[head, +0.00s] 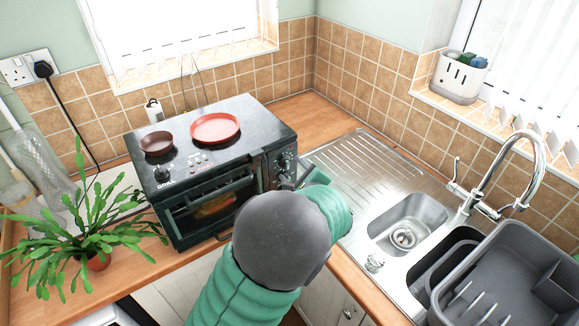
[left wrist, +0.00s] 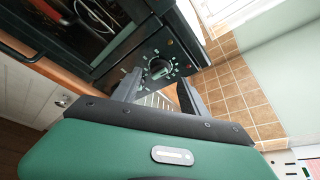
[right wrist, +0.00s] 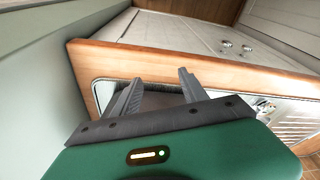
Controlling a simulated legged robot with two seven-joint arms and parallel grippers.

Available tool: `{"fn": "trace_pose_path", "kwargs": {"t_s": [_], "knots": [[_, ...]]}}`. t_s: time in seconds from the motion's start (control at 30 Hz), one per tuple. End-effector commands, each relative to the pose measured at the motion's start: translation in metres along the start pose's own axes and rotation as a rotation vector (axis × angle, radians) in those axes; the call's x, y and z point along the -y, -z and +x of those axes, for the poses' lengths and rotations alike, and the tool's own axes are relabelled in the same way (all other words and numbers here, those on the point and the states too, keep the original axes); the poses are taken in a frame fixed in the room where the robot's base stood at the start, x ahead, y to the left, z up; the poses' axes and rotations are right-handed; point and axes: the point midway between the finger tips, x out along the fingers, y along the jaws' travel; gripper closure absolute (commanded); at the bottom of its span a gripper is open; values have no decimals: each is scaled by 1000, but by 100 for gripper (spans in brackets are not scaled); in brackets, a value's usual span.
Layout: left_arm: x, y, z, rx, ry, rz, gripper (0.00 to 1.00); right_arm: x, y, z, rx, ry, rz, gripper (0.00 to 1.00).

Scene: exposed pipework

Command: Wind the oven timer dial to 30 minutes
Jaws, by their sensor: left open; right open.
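The dark toaster oven (head: 211,170) stands on the wooden counter, its control panel on the right side of its front. In the left wrist view a round black dial (left wrist: 159,68) with white markings around it sits on that panel. I cannot tell its setting or whether it is the timer. My left gripper (left wrist: 158,80) is open, with its fingers on either side of the dial in that view; contact cannot be made out. In the head view my left arm covers part of the panel. My right gripper (right wrist: 160,78) is open and empty, below a wooden counter edge.
A red pan (head: 215,128) and a smaller brown dish (head: 157,143) rest on the oven top. A plant (head: 75,235) stands left of the oven. The steel sink (head: 410,222) and a grey dish rack (head: 510,280) are on the right. The drainer beside the oven is bare.

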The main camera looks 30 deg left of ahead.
Motion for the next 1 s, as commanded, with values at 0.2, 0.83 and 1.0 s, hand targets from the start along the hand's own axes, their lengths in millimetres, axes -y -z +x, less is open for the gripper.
{"fn": "trace_pose_path", "kwargs": {"t_s": [0.2, 0.83, 1.0], "knots": [[0, -1, 27, 2, -1, -1, 49, 0, 0, -2, 0, 0, 0, 49], [0, 0, 28, 0, -1, -2, 96, 0, 0, -2, 0, 0, 0, 49], [-1, 0, 28, -1, -1, -1, 100, 0, 0, -2, 0, 0, 0, 49]]}}
